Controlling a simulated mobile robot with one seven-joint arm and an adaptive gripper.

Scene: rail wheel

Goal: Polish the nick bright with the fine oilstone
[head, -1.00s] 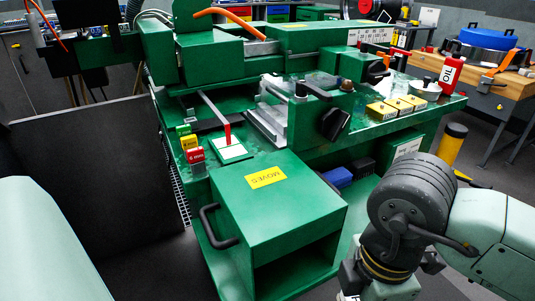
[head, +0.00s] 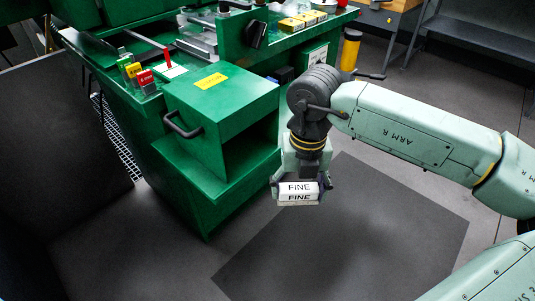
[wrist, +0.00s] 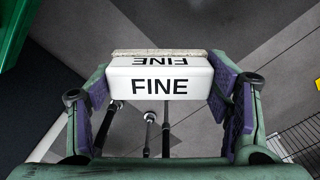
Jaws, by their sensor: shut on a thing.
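The fine oilstone (head: 298,188) is a white block marked FINE on two faces. In the wrist view the oilstone (wrist: 160,82) lies crosswise between purple finger pads, with a tan, rough-looking strip along its far edge. My gripper (head: 298,196) is shut on the stone's two ends; its fingers also show in the wrist view (wrist: 163,92). It hangs over the floor, right of the green machine's box-shaped front (head: 222,100) and apart from it. I cannot make out the nick in either view.
The green machine (head: 130,75) fills the upper left, with a black handle on its front box. Red, yellow and green labelled blocks (head: 134,71) stand on its ledge. Yellow blocks (head: 292,24) sit farther back. A yellow post (head: 350,48) stands behind my arm. The floor mat (head: 350,235) is clear.

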